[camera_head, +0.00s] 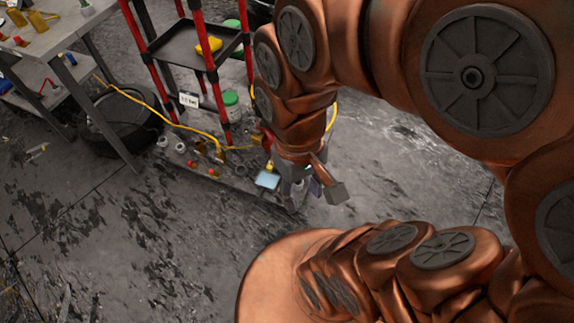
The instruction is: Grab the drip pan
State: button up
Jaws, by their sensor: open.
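My gripper (312,190) points down at the middle of the picture, at the right end of a low, cluttered grey surface (240,183) near the floor. Its fingers are spread, and I see nothing held between them. I cannot clearly pick out the drip pan. A wide, black, round thing (118,122) lies on the floor under the workbench, left of my gripper and well apart from it. It could be a pan or a tyre. My gripper and arm hide part of the low surface.
A grey workbench (50,43) stands at upper left. The stained floor in front is mostly clear.

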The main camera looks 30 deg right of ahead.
aim_at(264, 181)
jog(key=z, duration=0.45)
jog(key=k, duration=1.25)
jog(key=u, duration=0.9)
jog(key=i, duration=0.7)
jog(key=u, duration=0.5)
jog(key=i, duration=0.7)
jog(key=z, duration=0.8)
jog(key=i, duration=0.55)
jog(key=z, duration=0.6)
